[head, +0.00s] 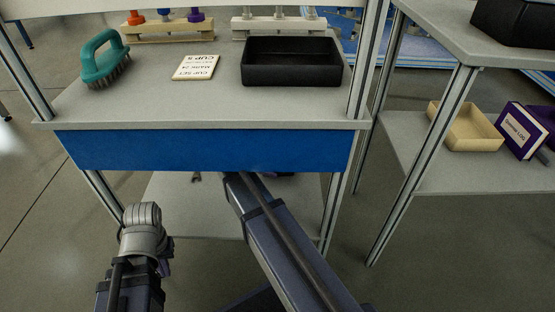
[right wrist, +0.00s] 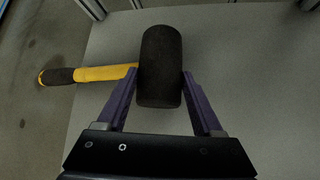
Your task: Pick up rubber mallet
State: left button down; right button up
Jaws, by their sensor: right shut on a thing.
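The rubber mallet has a black head (right wrist: 161,66) and a yellow handle with a dark grip, pointing left in the right wrist view. It is over the grey lower shelf (right wrist: 240,70). My right gripper (right wrist: 160,78) has its purple fingers on both sides of the head, shut on it. In the head view my right arm reaches under the blue-fronted bench, and that gripper and the mallet are mostly hidden. My left gripper (head: 164,267) is low at the left, mostly hidden behind its own wrist; its jaws cannot be made out.
The bench's blue front panel (head: 205,151) hangs above my right arm, between metal posts. On the bench top are a green brush (head: 104,60), a label card (head: 195,67) and a black tray (head: 291,82). A side shelf at right holds a beige bin (head: 478,145) and purple book (head: 523,130).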

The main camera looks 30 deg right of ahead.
grip_shut()
jog(key=shift+r, duration=0.1)
dwell(0.5)
